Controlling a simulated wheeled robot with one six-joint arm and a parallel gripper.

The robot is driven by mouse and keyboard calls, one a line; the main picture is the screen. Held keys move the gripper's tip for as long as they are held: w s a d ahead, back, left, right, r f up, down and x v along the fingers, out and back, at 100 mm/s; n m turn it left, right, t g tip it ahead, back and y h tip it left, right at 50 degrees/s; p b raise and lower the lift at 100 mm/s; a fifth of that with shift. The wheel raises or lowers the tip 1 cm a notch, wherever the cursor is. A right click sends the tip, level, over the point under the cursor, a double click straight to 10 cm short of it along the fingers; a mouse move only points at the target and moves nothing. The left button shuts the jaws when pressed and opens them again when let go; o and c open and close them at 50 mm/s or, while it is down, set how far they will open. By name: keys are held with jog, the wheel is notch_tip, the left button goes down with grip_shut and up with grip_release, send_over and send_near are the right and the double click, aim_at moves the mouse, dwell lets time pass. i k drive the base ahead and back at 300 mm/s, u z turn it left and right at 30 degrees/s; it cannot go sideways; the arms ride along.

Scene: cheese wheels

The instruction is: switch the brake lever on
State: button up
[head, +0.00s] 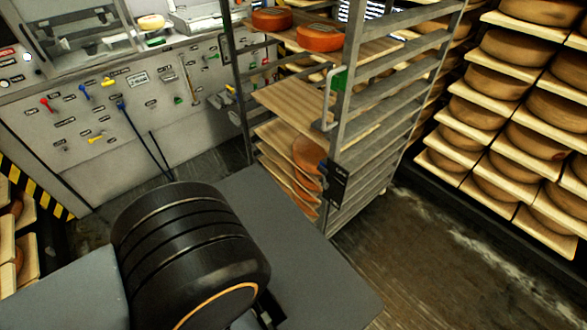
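No part is clearly readable as the brake lever. A small black box with a pale label (336,186) is fixed low on the near post of a metal rack trolley (345,120); it may hold the lever, but its setting is too small to tell. My gripper's fingers do not show.
The trolley carries wooden boards with orange cheese wheels (320,37). A grey wall panel (110,120) with several coloured levers stands at the left. Shelves of cheese wheels (515,50) line the right. Bare floor (430,250) lies between trolley and shelves.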

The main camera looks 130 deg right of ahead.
aim_at(325, 185)
jog(key=z, duration=2.2)
jog(key=k, duration=0.15)
jog(key=z, duration=2.15)
jog(key=k, duration=0.6)
jog(key=u, duration=1.05)
jog(key=i, duration=2.15)
jog(key=z, duration=0.65)
